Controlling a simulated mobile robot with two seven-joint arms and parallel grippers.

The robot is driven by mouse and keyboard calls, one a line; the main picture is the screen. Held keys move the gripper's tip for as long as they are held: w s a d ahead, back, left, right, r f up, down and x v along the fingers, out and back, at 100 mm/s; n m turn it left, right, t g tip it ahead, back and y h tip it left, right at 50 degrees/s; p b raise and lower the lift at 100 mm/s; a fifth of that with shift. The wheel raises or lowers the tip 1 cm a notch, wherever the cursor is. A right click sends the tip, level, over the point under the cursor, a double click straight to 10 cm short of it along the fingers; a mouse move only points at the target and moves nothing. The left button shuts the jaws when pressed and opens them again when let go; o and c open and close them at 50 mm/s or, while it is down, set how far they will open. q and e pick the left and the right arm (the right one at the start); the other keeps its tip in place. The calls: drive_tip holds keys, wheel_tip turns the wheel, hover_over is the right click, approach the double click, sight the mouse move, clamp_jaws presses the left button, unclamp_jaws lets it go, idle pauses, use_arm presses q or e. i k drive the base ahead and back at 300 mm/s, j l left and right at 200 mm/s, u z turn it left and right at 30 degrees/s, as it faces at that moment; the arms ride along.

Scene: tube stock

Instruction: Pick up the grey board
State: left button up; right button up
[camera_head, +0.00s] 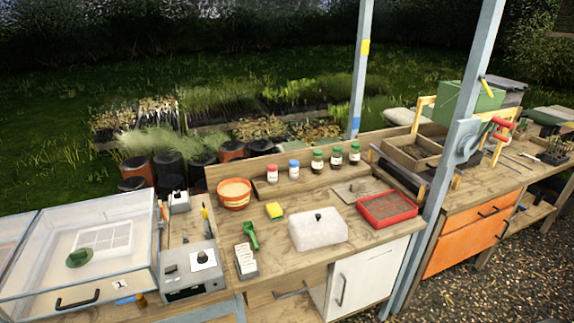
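A thin, flat grey-brown board (347,190), which looks like the grey board, lies on the wooden bench top behind the red tray. A small dark mark or knob shows on it. It lies flat, a little apart from the red tray (388,222) at its front right. The pale block-shaped cover with a dark knob (318,234) stands in front of it, to the left. Neither of my grippers shows in the head view, so nothing is seen touching the board.
Several capped jars (317,161) stand on the ledge behind. An orange pot (234,193), yellow sponge (274,210), green scoop (249,235) and label holder (245,264) are on the left. A grey-blue post (440,180) rises at the right. Bare wood surrounds the board's left side.

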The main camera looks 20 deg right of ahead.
sight(349, 193)
drive_tip(key=z, duration=1.4)
